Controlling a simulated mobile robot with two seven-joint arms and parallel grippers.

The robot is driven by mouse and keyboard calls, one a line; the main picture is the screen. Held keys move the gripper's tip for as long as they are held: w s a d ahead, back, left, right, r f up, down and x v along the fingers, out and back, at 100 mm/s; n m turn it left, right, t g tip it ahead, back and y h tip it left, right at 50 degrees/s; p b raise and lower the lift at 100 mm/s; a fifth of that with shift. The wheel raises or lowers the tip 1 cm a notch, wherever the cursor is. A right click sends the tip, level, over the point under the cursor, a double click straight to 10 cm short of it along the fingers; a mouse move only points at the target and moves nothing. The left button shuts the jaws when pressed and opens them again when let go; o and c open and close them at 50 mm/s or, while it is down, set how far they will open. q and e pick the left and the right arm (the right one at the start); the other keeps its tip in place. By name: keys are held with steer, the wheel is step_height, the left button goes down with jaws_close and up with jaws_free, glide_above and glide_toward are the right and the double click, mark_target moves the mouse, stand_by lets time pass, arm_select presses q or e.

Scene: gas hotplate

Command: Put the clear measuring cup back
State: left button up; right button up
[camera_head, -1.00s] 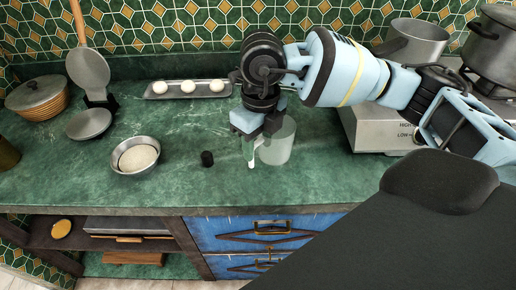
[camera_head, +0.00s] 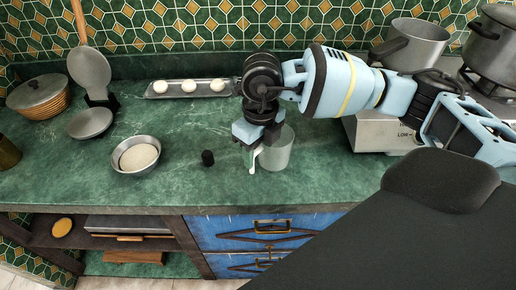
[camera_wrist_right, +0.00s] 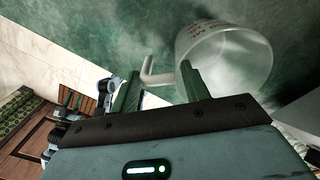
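The clear measuring cup (camera_head: 277,152) is at the middle of the green counter and seems to stand on it. It also shows in the right wrist view (camera_wrist_right: 232,62), with faint red markings and its handle toward the gripper. My right gripper (camera_head: 251,157) points down at the cup's left side. In the right wrist view its two fingers (camera_wrist_right: 160,90) are apart, with the handle between them. I see no clear grip on the handle.
A small black cup (camera_head: 207,158) and a metal bowl of dough (camera_head: 117,165) stand to the left. A tray with white balls (camera_head: 173,94) lies behind. The hotplate (camera_head: 377,134) with pots is at the right. The counter's front middle is clear.

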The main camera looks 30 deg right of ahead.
steer(key=o, duration=0.3)
steer(key=shift+r, duration=0.1)
steer(key=r, duration=1.2)
steer(key=shift+d+r, duration=0.1)
steer(key=shift+d, duration=0.15)
